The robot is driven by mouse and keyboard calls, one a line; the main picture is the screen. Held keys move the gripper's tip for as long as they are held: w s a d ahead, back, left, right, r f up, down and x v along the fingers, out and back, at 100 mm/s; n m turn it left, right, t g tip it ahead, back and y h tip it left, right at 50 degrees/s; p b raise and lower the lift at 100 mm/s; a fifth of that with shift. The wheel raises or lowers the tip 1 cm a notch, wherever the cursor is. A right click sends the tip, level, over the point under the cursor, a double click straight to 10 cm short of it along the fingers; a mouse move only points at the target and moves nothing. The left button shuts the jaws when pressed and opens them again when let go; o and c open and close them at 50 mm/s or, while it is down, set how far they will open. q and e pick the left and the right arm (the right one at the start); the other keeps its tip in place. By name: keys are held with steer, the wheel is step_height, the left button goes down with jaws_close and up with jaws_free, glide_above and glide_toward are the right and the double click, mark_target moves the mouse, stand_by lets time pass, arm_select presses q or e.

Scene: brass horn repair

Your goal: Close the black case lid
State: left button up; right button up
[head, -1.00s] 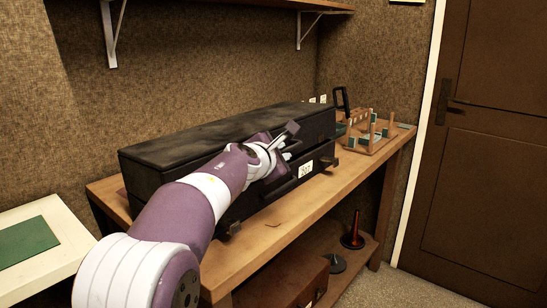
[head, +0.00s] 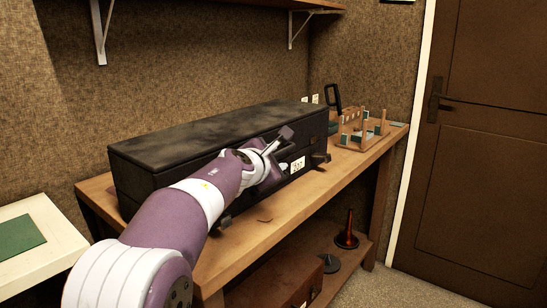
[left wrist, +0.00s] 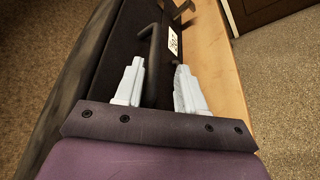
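The long black case (head: 128,186) lies on the wooden bench. Its black lid (head: 215,135) is down over the body, with no clear gap visible; my left arm hides part of the front seam. My left gripper (head: 277,150) is at the front face of the case, toward its right end. In the left wrist view its two pale fingers (left wrist: 158,88) are apart. A dark bar-like handle (left wrist: 153,62) on the case shows between them, and I cannot tell if they touch it. My right gripper is in neither view.
The wooden bench (head: 262,226) has a bare front strip. A wooden rack with pegs (head: 362,132) stands right of the case. A white table with a green mat (head: 18,236) is at left. A shelf hangs above; a brown door (head: 490,170) is at right.

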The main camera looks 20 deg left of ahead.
arm_select(q)
steer(key=shift+a+r, duration=0.1)
steer(key=v, duration=1.2)
steer(key=shift+s, duration=0.3)
